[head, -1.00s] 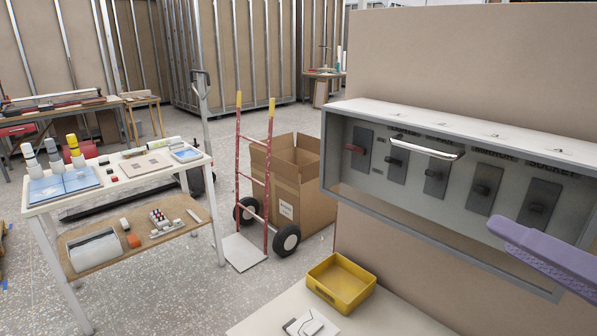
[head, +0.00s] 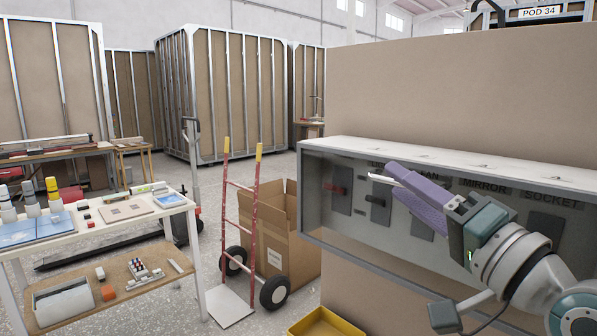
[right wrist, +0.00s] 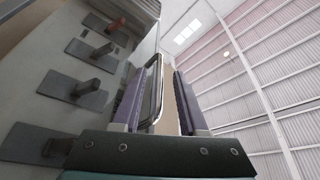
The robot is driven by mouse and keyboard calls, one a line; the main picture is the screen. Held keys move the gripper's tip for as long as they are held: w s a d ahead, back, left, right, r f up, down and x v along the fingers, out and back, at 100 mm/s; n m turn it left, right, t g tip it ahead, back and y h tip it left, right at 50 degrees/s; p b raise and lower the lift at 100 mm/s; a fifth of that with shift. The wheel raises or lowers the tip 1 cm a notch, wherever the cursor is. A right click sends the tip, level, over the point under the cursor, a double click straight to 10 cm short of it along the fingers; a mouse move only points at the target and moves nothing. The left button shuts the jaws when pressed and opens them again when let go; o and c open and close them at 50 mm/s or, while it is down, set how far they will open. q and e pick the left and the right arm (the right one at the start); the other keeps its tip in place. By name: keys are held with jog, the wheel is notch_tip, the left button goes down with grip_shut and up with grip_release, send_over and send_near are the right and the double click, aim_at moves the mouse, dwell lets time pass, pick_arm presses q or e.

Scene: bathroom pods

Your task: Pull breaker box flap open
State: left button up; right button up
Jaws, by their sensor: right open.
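The grey breaker box (head: 312,200) is fixed to the brown panel on the right, with a row of dark switches inside it. Its flap is see-through and hard to make out, and looks closed. The metal flap handle (head: 380,178) is mostly hidden in the head view behind my right gripper (head: 396,177). In the right wrist view, the handle (right wrist: 156,85) runs between the two purple fingers of the open gripper (right wrist: 156,98), nearer the left finger. The gripper is not closed on it. My left gripper is not in view.
The brown panel (head: 420,95) rises behind the box. A yellow bin (head: 327,322) is below it. A red hand truck (head: 240,210) and a cardboard box (head: 280,245) stand on the floor to the left. A white worktable (head: 95,222) with small items is farther left.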

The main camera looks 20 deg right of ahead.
jog(key=shift+x, duration=0.8)
jog(key=shift+c, duration=0.2)
grip_shut()
dwell(0.8)
